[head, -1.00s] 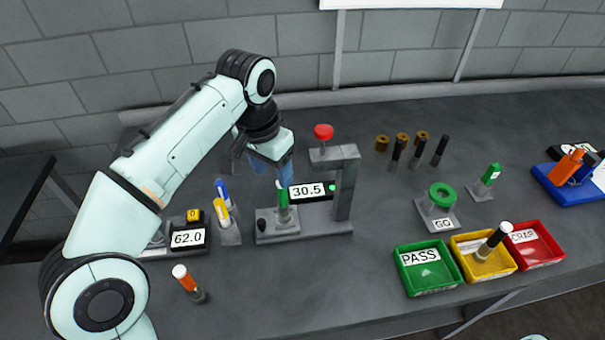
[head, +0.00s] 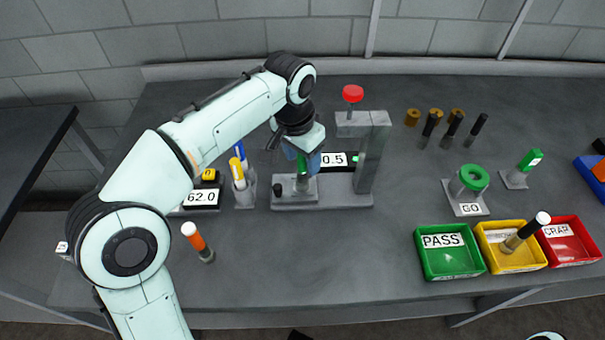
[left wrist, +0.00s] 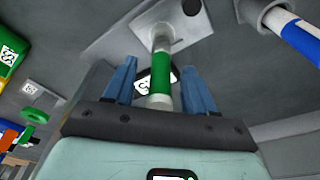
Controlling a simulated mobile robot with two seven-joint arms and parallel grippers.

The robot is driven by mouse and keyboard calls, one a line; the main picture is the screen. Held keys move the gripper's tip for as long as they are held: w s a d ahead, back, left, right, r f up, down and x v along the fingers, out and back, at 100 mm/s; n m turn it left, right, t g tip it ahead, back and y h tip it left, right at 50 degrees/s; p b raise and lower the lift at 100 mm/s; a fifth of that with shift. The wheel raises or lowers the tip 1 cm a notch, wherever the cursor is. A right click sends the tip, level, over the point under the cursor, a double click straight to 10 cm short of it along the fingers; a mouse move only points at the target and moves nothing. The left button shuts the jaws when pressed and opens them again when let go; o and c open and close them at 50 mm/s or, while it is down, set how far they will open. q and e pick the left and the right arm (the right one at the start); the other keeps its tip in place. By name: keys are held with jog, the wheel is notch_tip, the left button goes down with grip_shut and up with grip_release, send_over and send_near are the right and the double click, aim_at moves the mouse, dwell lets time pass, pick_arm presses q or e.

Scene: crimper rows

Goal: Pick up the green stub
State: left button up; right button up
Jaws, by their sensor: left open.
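The green stub (head: 302,168) stands upright on the grey base of the press-like fixture (head: 372,165), its upper part partly hidden by my left gripper in the head view. My left gripper (head: 303,158) is above and around the stub's top, pointing down. In the left wrist view the stub (left wrist: 161,72), a green band with pale metal ends, stands between the two open blue fingers (left wrist: 159,68). Gaps show on both sides, so the fingers do not appear to touch it. My right gripper is not in view.
A display (head: 333,160) sits close behind the stub. A pen holder (head: 244,193) and a 62.0 readout (head: 202,197) are to the left. PASS (head: 450,262), yellow (head: 505,262) and red (head: 572,245) trays lie front right.

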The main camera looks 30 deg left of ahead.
pick_arm(q)
jog(key=shift+w+f, duration=0.2)
jog(key=shift+f, duration=0.95)
jog(key=shift+r, duration=0.1)
grip_shut()
